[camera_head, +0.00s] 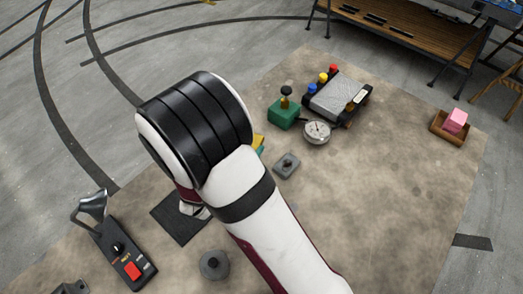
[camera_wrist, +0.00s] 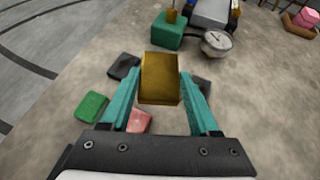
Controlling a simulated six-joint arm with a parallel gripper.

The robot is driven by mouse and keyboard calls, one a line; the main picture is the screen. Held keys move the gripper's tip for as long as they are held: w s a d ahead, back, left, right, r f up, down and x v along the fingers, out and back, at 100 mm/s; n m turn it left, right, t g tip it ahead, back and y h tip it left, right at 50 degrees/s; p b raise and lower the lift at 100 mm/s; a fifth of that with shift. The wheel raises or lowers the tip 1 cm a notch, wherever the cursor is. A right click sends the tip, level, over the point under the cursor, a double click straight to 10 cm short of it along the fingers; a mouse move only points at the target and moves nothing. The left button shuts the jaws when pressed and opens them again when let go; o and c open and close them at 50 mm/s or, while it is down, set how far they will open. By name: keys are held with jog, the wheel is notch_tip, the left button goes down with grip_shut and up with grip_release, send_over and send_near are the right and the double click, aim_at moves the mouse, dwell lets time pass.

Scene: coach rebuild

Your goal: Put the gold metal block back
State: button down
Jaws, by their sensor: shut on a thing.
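The gold metal block (camera_wrist: 160,78) is between the two teal fingers of my gripper (camera_wrist: 162,98), which is shut on it. It appears held above the mat in the wrist view, though its exact height is hard to tell. In the head view only a small yellow edge of the block (camera_head: 258,140) shows past my arm, which hides most of the gripper.
A green box (camera_head: 284,113) with a knob, a round gauge (camera_head: 317,132) and a grey-topped device (camera_head: 338,97) stand beyond. Green (camera_wrist: 92,106), dark (camera_wrist: 123,66) and reddish (camera_wrist: 138,121) blocks lie below the gripper. A wooden tray (camera_head: 437,127) holds a pink block (camera_head: 456,121).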

aim_at(260, 142)
jog(key=w+d+m+g+h, duration=0.2)
jog(key=d+m+h, duration=0.1)
jog(key=d, duration=1.1)
jog(key=shift+m, duration=0.3)
jog(key=w+a+f, duration=0.1)
jog(key=a+f, duration=0.1)
jog(key=a, duration=0.1)
jog(key=w+a+f, duration=0.2)
jog(key=a, duration=0.1)
jog(key=w+a+f, duration=0.1)
jog(key=a+f, duration=0.1)
jog(key=a, duration=0.2)
jog(key=shift+w+f, duration=0.2)
jog(key=shift+w, duration=0.05)
jog(key=f, duration=0.4)
jog(key=shift+a+f, duration=0.1)
jog(key=shift+a, duration=0.1)
jog(key=shift+f, duration=0.1)
jog(key=shift+c, duration=0.6)
grip_release()
